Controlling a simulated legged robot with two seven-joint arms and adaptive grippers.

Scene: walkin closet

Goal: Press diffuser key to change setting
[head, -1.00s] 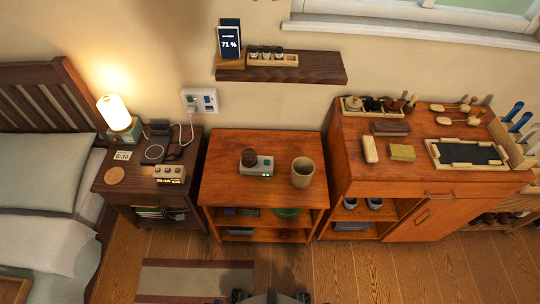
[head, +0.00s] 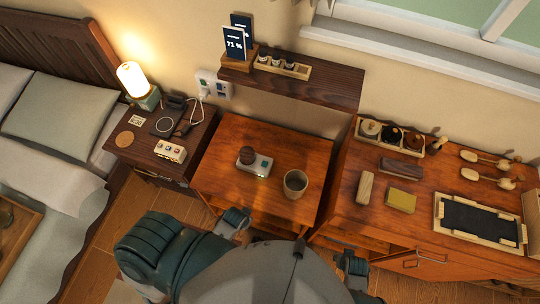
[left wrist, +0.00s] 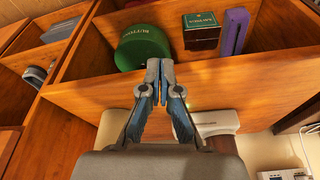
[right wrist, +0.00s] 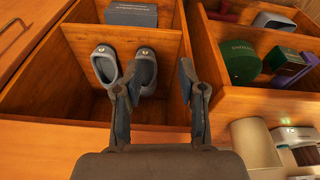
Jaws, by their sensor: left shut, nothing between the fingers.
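The diffuser (head: 254,162) has a dark brown round top on a pale grey base with a small lit panel. It stands on the middle wooden cabinet (head: 226,135). In the left wrist view part of a pale base (left wrist: 215,122) shows beyond the hand, partly hidden by it. My left gripper (left wrist: 158,70) is shut and empty, with its tips in front of the cabinet's open shelf. My right gripper (right wrist: 156,76) is open and empty, facing a compartment with grey slippers (right wrist: 146,70). In the right wrist view the diffuser (right wrist: 302,146) is at the lower right, beside the cup.
A beige cup (head: 295,184) stands right of the diffuser. A nightstand with a lamp (head: 135,80) and a small keyed box (head: 170,150) is at the left. The right cabinet holds a tray (head: 480,222) and blocks. A wall shelf (head: 320,82) overhangs behind.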

